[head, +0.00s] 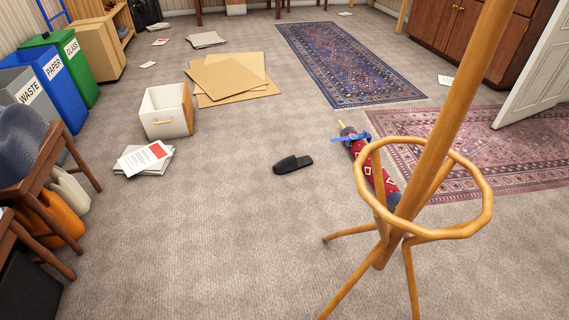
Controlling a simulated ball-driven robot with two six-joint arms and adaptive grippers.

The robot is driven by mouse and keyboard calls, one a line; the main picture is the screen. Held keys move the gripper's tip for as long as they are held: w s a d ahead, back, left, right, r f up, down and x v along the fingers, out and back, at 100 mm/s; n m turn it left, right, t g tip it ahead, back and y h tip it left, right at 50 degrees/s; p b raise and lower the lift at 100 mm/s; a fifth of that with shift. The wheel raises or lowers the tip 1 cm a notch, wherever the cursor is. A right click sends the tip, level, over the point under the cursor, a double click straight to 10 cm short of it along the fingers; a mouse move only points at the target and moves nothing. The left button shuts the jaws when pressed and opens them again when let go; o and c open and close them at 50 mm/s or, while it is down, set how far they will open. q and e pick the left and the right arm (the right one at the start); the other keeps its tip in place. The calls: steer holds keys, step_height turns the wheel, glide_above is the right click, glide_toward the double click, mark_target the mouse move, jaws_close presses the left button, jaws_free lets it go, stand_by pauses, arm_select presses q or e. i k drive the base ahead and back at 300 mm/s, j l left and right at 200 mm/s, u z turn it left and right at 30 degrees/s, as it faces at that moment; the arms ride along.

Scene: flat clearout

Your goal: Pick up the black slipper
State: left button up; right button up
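The black slipper (293,164) lies alone on the grey carpet near the middle of the head view. Its closed toe part is to the left and its open heel end to the right. Bare carpet surrounds it. Neither of my grippers shows in this view.
A wooden coat stand (410,210) with a ring stands at right front. Behind it lies a rolled red rug (354,146) with a blue tie. A white drawer (166,112), papers (144,160) and cardboard sheets (232,77) lie further left. The carpet in front is clear.

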mark_target(289, 164)
steer(key=i+j+u, duration=0.2)
steer(key=i+j, duration=0.25)
steer(key=i+j+u, duration=0.15)
steer(key=i+j, duration=0.2)
steer(key=i, duration=0.2)
steer(key=i+j+u, duration=0.2)
steer(key=i, duration=0.35)
steer(key=i+j+z, duration=0.1)
steer(key=i+z, duration=0.3)
steer(key=i+j+z, duration=0.25)
steer(key=i+z, duration=0.15)
steer(key=i+j+z, duration=0.7)
steer(key=z, duration=0.15)
steer(key=i+j+z, duration=0.55)
steer(key=j+z, duration=0.35)
